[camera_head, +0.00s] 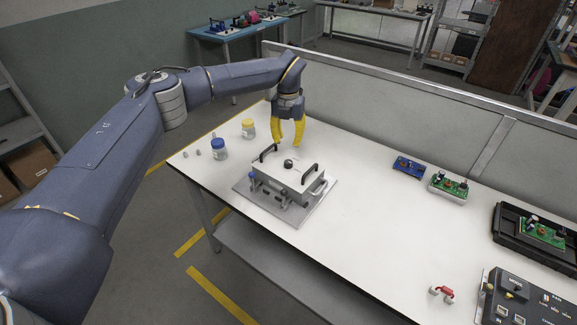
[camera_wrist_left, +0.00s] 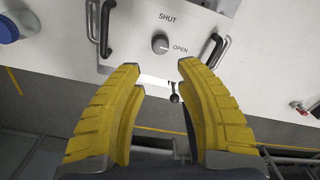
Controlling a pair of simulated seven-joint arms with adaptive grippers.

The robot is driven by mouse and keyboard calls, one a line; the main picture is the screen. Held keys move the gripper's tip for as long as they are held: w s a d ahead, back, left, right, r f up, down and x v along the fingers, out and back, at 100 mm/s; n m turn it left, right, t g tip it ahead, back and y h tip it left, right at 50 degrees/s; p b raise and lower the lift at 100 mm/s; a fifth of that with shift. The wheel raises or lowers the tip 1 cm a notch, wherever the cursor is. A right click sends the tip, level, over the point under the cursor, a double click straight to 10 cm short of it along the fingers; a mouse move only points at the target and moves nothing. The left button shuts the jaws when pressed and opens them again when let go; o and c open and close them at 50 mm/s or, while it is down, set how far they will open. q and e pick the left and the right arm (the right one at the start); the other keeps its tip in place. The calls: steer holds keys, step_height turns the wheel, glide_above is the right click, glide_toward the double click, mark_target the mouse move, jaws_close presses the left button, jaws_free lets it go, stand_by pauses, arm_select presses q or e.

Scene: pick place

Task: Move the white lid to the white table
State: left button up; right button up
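The white lid (camera_head: 297,172) is the flat top of a box on the white table (camera_head: 372,225). It has a dark round knob (camera_head: 288,163) in the middle and two dark handles. In the left wrist view the lid (camera_wrist_left: 135,50) shows the words SHUT and OPEN around the knob (camera_wrist_left: 160,43). My left gripper (camera_head: 289,142) has yellow fingers pointing down just behind the lid's far edge. In the wrist view its fingers (camera_wrist_left: 160,78) are apart with nothing held between them. My right gripper is not in view.
The box stands on a grey plate (camera_head: 303,216). Circuit boards (camera_head: 447,186) and a dark control box (camera_head: 525,300) are on the right. The table's middle is clear. A grey partition (camera_head: 400,110) runs behind.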

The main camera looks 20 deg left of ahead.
mark_target(288, 161)
arm_select(q)
steer(key=shift+w+f, duration=0.15)
steer(key=shift+f, duration=5.4)
jaws_close()
